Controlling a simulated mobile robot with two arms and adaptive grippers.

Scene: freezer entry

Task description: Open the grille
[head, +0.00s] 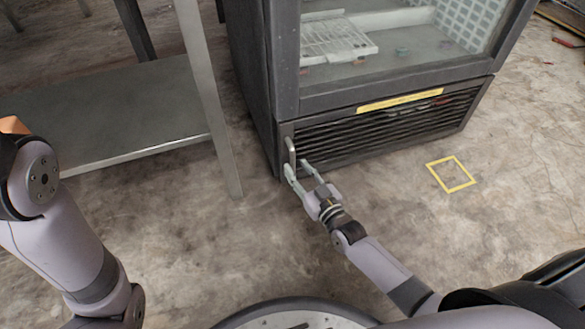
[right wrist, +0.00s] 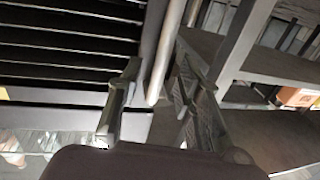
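The dark slatted grille (head: 390,128) is at the foot of a freezer cabinet and looks closed, flush with the front. A vertical metal handle (head: 291,151) is at its left end. My right gripper (head: 297,168) is open at the lower part of this handle. In the right wrist view the handle (right wrist: 168,45) runs between the two spread fingers of the gripper (right wrist: 157,75), with gaps showing beside it. The grille slats (right wrist: 65,45) fill the upper left there. My left arm shows at the left of the head view, but its gripper is out of the picture.
The freezer (head: 262,60) has a glass front with a white wire rack inside. A metal table with a low shelf (head: 110,115) and a leg stands left of it. A yellow square (head: 451,174) marks the floor. The floor before the grille is clear apart from my arm.

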